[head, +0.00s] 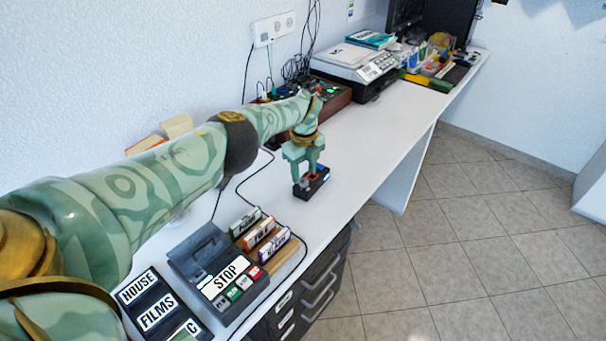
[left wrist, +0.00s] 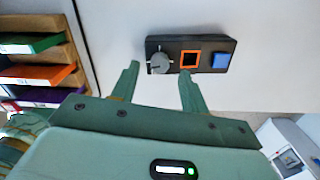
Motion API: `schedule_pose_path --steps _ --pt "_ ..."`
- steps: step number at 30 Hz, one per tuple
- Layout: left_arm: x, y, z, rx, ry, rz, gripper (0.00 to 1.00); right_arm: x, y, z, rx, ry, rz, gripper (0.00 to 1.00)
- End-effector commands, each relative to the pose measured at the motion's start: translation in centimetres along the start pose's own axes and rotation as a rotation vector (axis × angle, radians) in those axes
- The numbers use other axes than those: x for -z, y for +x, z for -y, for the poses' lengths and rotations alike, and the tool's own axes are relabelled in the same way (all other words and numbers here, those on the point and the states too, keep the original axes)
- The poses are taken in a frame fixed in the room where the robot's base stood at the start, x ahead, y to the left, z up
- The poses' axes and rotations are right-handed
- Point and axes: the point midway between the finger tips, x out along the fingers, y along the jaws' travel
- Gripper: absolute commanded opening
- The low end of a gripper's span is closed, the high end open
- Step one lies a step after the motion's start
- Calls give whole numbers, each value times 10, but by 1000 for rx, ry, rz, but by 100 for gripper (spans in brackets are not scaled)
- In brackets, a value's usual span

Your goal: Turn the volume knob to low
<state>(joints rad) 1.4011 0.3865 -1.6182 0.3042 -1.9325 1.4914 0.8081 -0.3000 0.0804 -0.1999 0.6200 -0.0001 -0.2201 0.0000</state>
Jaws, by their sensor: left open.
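A small black control box (left wrist: 204,44) lies on the white desk. It carries a round grey volume knob (left wrist: 160,63) on the left, an orange-framed dark square (left wrist: 190,58) in the middle and a blue button (left wrist: 221,60) on the right. In the head view the box (head: 318,189) is below my left gripper (head: 305,175), which hides most of its top. In the left wrist view my left gripper (left wrist: 158,74) is open, its fingertips on either side of the knob in the picture. Contact with the knob and its exact setting cannot be made out. My right gripper is not in view.
A dark tape player marked STOP (head: 222,277) and upright labelled cases (head: 265,236) stand nearer on the desk. Behind the arm is a box with circuit boards (head: 330,98), then a printer (head: 357,66). Desk right of the control box is clear up to its edge.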

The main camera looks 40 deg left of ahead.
Motion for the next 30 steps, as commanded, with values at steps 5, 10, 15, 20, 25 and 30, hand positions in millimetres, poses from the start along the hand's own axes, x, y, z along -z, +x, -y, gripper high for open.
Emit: schedule_pose_path --steps 5,10,15,20,25,30 --pt "-1 -61 1 9 1 3 45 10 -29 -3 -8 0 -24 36" --pt "0 -102 0 6 0 2 45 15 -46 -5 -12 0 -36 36" --pt "0 -127 0 3 0 1 45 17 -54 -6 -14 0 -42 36" --pt "-1 -136 0 2 -1 1 45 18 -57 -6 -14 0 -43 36" --pt "0 -136 0 1 -1 0 45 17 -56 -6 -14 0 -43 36" --pt "0 -136 0 1 -1 0 45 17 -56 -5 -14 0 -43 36"
